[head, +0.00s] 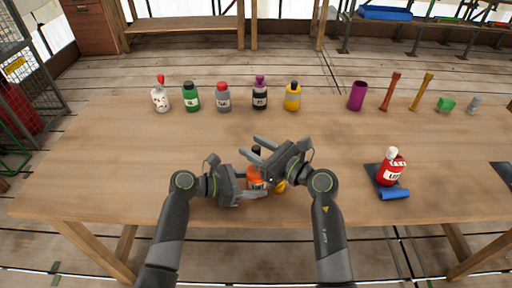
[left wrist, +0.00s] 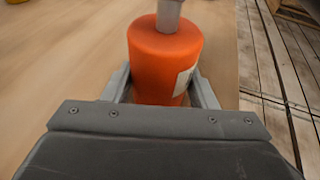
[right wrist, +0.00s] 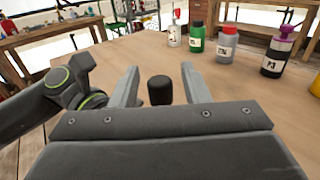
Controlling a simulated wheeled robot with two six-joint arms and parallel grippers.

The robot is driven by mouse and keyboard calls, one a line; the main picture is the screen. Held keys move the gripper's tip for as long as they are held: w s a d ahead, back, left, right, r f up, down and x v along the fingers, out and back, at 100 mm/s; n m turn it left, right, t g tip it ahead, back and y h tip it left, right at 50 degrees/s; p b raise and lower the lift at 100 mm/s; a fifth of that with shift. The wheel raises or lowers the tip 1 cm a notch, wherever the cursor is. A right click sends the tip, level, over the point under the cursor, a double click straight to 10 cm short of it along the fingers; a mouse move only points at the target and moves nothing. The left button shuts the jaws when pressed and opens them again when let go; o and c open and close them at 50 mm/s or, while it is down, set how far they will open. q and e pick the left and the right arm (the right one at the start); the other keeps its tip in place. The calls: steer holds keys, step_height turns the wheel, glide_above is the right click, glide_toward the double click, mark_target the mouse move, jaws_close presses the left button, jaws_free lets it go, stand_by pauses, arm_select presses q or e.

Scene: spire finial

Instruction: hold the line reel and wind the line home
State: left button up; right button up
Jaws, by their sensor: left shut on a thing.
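An orange bottle (head: 256,181) with a pale label stands near the front middle of the table. In the left wrist view the orange bottle (left wrist: 165,60) has a grey neck on top. My left gripper (head: 252,184) is shut on its body, one finger on each side. My right gripper (head: 257,148) is open above it. In the right wrist view a black cap (right wrist: 160,90) sits between the right fingers, with a gap on both sides. No plain reel or line shows, and I cannot tell whether the orange bottle is the reel.
Several labelled bottles stand in a back row, including a green bottle (head: 191,97) and a yellow bottle (head: 292,97). A purple cup (head: 357,96) is farther right. A red bottle (head: 391,168) stands on a dark mat at right, behind a blue roll (head: 395,194). The table's left side is clear.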

steer(key=shift+d, duration=0.1)
steer(key=v, duration=1.2)
arm_select(q)
steer(key=o, duration=0.8)
steer(key=shift+o, duration=0.2)
